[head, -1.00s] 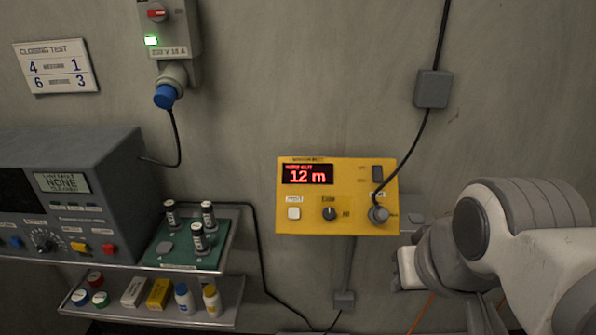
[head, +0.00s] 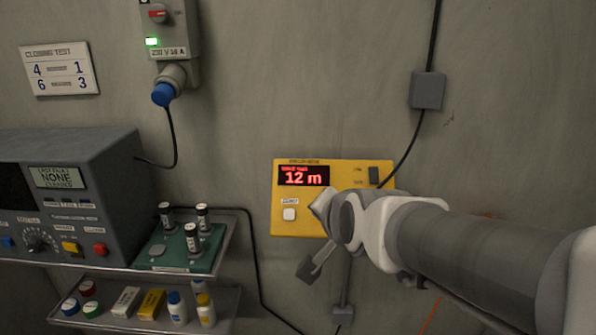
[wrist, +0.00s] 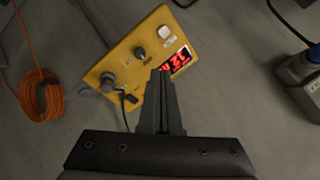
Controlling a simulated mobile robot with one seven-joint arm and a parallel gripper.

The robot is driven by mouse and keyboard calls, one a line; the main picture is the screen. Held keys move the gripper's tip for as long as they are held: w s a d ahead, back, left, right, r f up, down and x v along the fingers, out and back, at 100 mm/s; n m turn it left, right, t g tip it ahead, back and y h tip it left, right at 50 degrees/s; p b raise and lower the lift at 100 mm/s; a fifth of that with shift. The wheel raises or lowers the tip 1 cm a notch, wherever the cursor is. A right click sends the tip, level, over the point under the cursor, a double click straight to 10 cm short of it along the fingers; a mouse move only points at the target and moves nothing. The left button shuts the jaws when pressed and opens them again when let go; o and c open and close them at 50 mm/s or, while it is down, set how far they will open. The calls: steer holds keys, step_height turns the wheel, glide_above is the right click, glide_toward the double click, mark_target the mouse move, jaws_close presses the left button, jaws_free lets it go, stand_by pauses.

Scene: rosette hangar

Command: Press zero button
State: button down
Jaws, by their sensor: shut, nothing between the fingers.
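A yellow wall panel (head: 283,222) has a lit red display (head: 304,176) reading "12 m". My gripper (wrist: 160,73) is shut and empty. In that view its fingertips overlap the panel edge beside the display (wrist: 174,62); contact cannot be judged. In the head view my wrist covers the panel's lower right; my fingertips cannot be made out.
A shelf (head: 240,228) at left carries a grey instrument (head: 105,170) and a green tray (head: 155,240) with dark cylinders. A lower shelf holds small bottles and boxes. A switch box (head: 172,30) hangs above. An orange cable coil (wrist: 40,95) shows in the wrist view.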

mark_target(290, 218)
steer(key=w+a+f+m+t+b, duration=0.3)
steer(key=w+m+b, duration=0.1)
steer(key=m, duration=0.4)
steer(key=w+a+f+m+t+b, duration=0.3)
steer(key=w+m+t+b, duration=0.1)
steer(key=m, duration=0.4)
steer(key=shift+w+f, duration=0.3)
steer(key=shift+w, duration=0.6)
steer(key=shift+a, duration=0.1)
steer(key=shift+f, duration=0.1)
steer(key=w+f+b, duration=0.3)
steer(key=w+f, duration=0.2)
steer(key=shift+w+b, duration=0.2)
steer(key=shift+b, duration=0.1)
steer(key=shift+w+f+b, duration=0.35)
steer(key=shift+w+b, duration=0.1)
steer(key=shift+w, duration=0.15)
steer(key=shift+f, duration=0.15)
